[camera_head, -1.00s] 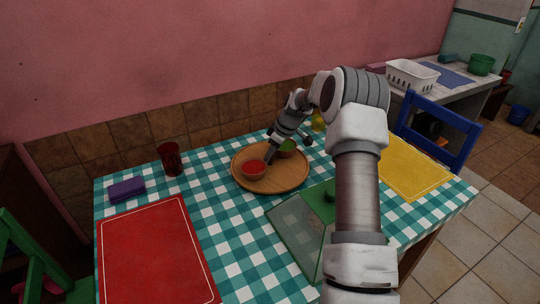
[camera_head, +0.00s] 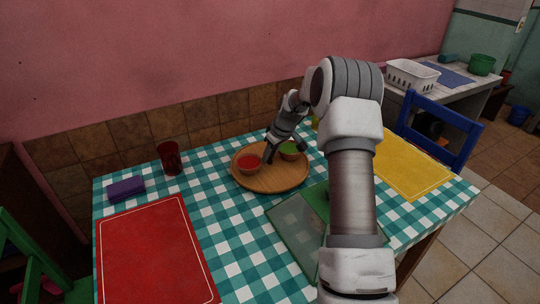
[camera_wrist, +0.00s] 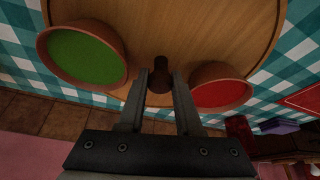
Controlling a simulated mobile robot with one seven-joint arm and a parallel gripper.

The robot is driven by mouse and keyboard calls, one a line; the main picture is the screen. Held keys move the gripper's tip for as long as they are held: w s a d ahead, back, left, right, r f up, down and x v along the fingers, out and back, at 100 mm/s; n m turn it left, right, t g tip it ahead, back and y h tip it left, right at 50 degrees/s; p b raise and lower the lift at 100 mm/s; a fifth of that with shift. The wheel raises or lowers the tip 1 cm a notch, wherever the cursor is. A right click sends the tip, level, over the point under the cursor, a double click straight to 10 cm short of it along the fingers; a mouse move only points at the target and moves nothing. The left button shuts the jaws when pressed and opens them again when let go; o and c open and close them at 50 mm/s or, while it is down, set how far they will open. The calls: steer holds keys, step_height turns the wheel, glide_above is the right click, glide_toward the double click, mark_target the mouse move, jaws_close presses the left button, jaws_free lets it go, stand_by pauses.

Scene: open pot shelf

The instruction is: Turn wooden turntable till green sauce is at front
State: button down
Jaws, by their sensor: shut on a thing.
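The round wooden turntable (camera_head: 270,184) lies on the checked tablecloth, with two small brown bowls on it. The bowl of red sauce (camera_head: 248,164) is at the left of the turntable. The bowl of green sauce (camera_head: 291,149) is at its back right. My gripper (camera_head: 269,156) reaches down between the bowls from behind. There, the green sauce (camera_wrist: 86,55) is left of the fingers and the red sauce (camera_wrist: 220,92) is right.
A red mat (camera_head: 150,250) lies front left, a yellow mat (camera_head: 412,168) right.

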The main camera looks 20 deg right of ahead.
steer(key=shift+m+h, duration=0.9)
steer(key=shift+m, duration=1.3)
steer(key=shift+m+h+p, duration=0.8)
steer(key=shift+m+h, duration=0.1)
steer(key=shift+m, duration=1.4)
steer(key=shift+m+g+h+p, duration=0.5)
steer(key=shift+m+h+p, duration=0.3)
steer(key=shift+m, duration=1.6)
steer(key=shift+m+g+h+p, duration=0.35)
steer(key=shift+m+g, duration=0.35)
steer(key=shift+m, duration=1.5)
steer(key=c, duration=0.9)
jaws_free()
steer(key=shift+o, duration=0.2)
